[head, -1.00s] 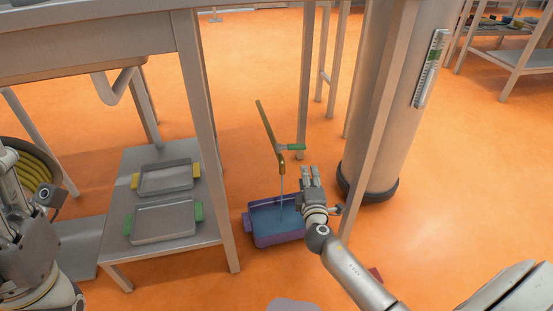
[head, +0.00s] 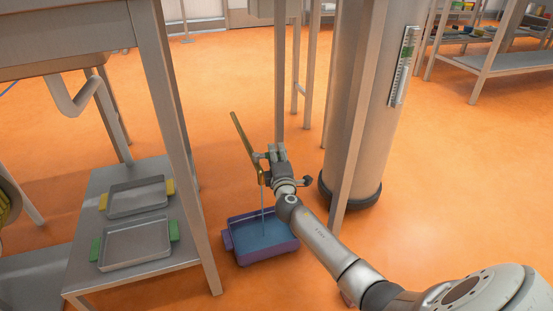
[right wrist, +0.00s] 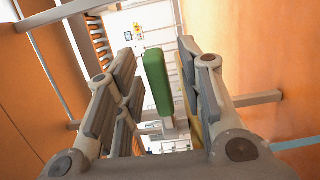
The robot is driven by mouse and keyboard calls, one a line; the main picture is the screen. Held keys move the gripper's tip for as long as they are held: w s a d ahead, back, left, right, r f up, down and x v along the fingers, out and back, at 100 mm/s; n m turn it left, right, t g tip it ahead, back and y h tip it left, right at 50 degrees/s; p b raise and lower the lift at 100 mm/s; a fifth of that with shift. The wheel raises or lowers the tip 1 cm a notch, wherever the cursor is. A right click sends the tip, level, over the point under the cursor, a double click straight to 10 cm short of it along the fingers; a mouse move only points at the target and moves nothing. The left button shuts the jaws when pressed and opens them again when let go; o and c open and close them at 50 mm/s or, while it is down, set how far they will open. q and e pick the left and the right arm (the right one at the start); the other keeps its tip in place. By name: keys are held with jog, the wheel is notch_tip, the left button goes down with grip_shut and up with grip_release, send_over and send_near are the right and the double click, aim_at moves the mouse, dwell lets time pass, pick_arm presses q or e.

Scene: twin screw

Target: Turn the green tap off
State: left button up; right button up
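The brass tap pipe (head: 242,135) slants down to a spout (head: 264,179). A thin stream of water (head: 263,212) falls from it into a purple tray (head: 258,257) holding blue water on the floor. My right gripper (head: 271,153) is at the tap and hides the green handle in the head view. In the right wrist view the green handle (right wrist: 157,80) stands between the two open fingers of my right gripper (right wrist: 155,90), with narrow gaps visible on both sides.
A low table (head: 75,262) at left bears two grey trays, one with yellow grips (head: 136,196) and one with green grips (head: 133,243). A table leg (head: 172,150) stands left of the tap. A thick column (head: 350,150) and a slanted post stand to the right.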

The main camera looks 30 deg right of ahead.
jog(key=shift+w+d, duration=0.15)
jog(key=shift+w, duration=0.1)
grip_shut()
